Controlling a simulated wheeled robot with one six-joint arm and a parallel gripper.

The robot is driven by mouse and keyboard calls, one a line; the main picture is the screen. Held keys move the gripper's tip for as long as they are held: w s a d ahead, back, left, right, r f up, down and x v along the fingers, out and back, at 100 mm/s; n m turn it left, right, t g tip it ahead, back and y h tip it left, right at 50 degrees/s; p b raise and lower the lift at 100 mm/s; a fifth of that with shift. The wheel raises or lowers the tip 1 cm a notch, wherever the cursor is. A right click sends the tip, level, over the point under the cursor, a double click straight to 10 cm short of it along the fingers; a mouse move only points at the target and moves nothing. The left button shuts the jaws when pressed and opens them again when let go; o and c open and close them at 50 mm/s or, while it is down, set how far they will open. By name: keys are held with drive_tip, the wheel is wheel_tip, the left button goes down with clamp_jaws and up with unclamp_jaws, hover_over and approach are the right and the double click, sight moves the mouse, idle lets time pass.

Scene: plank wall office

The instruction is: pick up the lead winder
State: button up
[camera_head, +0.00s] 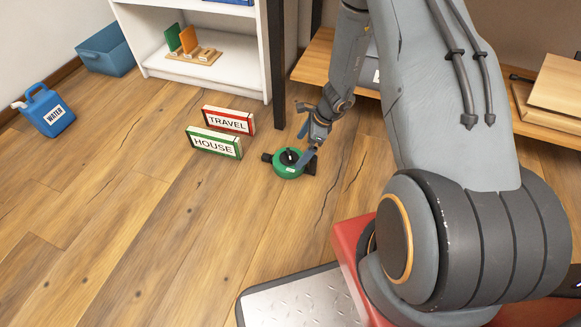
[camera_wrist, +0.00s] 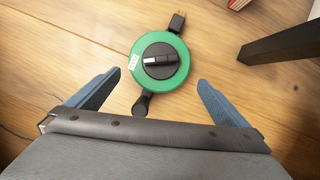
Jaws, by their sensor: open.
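The lead winder is a round green disc with a black hub and a black crank knob. It lies on the wooden floor in the head view (camera_head: 288,168), and the wrist view shows it from above (camera_wrist: 146,82). A black plug sticks out on its far side in the wrist view, and a black handle points toward my gripper. My gripper (camera_wrist: 150,90) is open, its two blue fingers spread to the left and right of the winder's near side. In the head view my gripper (camera_head: 304,143) is just over the winder and partly covers it. Contact cannot be told.
A red TRAVEL sign (camera_head: 228,120) and a green HOUSE sign (camera_head: 213,142) stand left of the winder. A dark post (camera_head: 275,70) and white shelf (camera_head: 200,78) are behind. A wooden bench (camera_head: 314,62) is at right. Floor at the left front is clear.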

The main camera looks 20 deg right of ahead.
sight(293, 157)
drive_tip(key=shift+b+x, duration=0.7)
drive_tip(key=shift+x, duration=0.85)
drive_tip(key=b+x, duration=0.3)
drive_tip(key=x, duration=0.2)
drive_tip(key=shift+a+r+b, duration=0.1)
drive_tip(key=shift+a+b, duration=0.15)
drive_tip(key=shift+b, duration=0.15)
drive_tip(key=shift+r, duration=0.1)
drive_tip(key=c, duration=1)
